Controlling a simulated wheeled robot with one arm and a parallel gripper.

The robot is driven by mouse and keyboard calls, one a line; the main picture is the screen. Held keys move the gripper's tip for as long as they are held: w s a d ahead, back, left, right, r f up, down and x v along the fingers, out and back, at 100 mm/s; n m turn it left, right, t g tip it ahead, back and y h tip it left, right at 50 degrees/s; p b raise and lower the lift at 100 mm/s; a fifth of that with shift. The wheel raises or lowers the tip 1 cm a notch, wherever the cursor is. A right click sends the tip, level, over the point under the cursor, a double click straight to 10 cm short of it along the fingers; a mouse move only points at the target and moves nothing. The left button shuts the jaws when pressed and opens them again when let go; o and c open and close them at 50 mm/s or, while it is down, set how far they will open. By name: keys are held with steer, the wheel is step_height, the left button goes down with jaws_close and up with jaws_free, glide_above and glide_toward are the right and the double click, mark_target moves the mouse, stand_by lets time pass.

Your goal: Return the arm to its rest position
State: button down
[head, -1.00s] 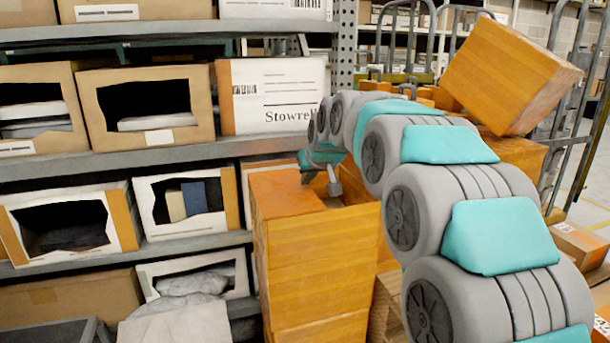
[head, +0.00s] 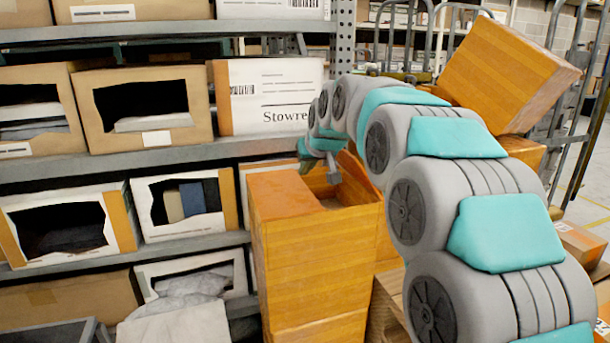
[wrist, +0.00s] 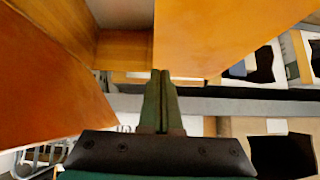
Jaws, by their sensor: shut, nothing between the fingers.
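My gripper (wrist: 160,100) shows in the wrist view with its two dark green fingers together and nothing between them. In the head view my gripper (head: 331,170) is small at the far end of my curved grey and teal arm. It hangs over the open top of an orange wooden box stack (head: 318,240), close to the opening. In the wrist view orange wooden walls (wrist: 215,35) lie ahead of and beside the fingers. Whether the fingers touch a wall cannot be told.
A grey shelf rack (head: 180,155) with open cardboard boxes (head: 140,108) stands at the left. A white labelled box (head: 268,92) sits behind the gripper. A tilted orange box (head: 508,75) leans behind my arm at the right. Wire trolleys (head: 575,100) stand at the far right.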

steer(key=v, duration=1)
steer(key=s+d+f+m+g+h, duration=0.1)
steer(key=s+d+f+g, duration=0.2)
steer(key=s+f, duration=0.6)
steer(key=s+d+f+m+g+h, duration=0.1)
steer(key=s+d+f+g, duration=0.2)
steer(key=s+f, duration=0.7)
steer(key=s+d+f+m+g, duration=0.1)
steer(key=s+d+f+g, duration=0.3)
steer(key=s, duration=2.2)
step_height(320, 180, down, 6)
steer(key=shift+r+h, duration=0.15)
steer(key=shift+h, duration=0.25)
steer(key=shift+w, duration=0.15)
